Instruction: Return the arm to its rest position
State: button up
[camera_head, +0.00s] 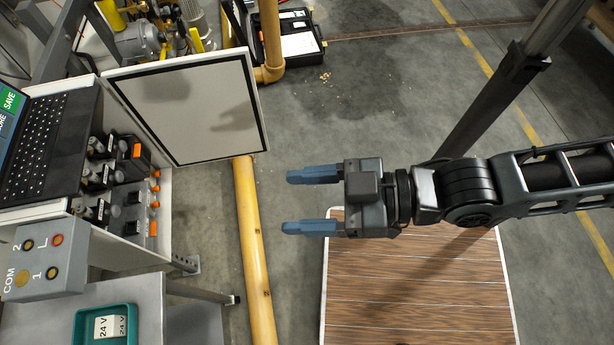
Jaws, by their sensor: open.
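My gripper (312,201) is open and empty, with its two blue fingers apart and pointing left. It hangs in free space near the middle of the view, over the grey floor. My arm reaches in from the right edge, stretched across the picture. Nothing is between the fingers or touching them.
An open cabinet door (190,105) stands left of my gripper, beside a cabinet with a laptop (50,140). A yellow pipe (250,240) runs along the floor. A teal tray (80,318) sits lower left. A wood-slatted surface (420,295) lies below my arm. An open case (288,35) is at the top.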

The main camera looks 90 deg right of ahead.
jog(key=shift+s+d+r+h, duration=0.2)
jog(key=shift+s+r, duration=0.25)
jog(key=shift+r, duration=0.35)
jog(key=shift+s+d+r+h, duration=0.1)
jog(key=shift+s+d+r, duration=0.25)
jog(key=shift+r, duration=0.45)
